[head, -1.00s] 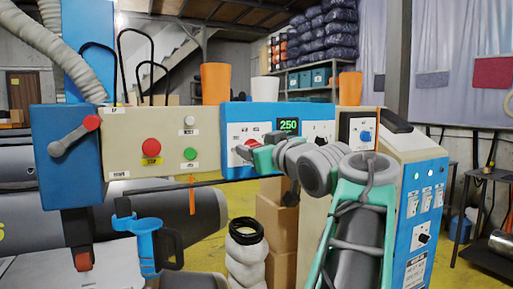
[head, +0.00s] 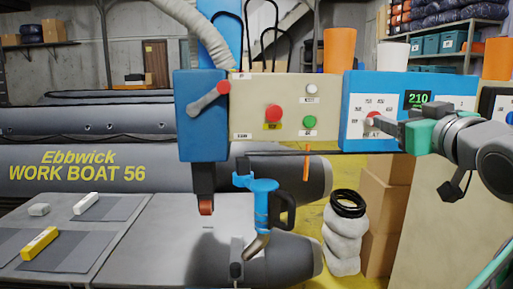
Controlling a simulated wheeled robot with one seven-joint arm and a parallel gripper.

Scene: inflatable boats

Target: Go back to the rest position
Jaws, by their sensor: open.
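My gripper (head: 374,126) is at the right, in front of the white dial face of the blue control box (head: 357,83). Its grey fingers are at the red knob (head: 373,115), which they partly hide. I cannot tell whether they touch it. The gripper is open, though the gap between the fingers is hard to see from here. My arm reaches in from the right edge. The green display (head: 417,99) beside the dial reads 210.
A beige panel (head: 255,115) has red, green and white buttons. A blue clamp tool (head: 262,205) stands below it, by a grey work table (head: 165,215) with small blocks. Cardboard boxes (head: 385,205) and a white stack (head: 343,240) stand below my arm. A grey boat (head: 60,165) lies behind.

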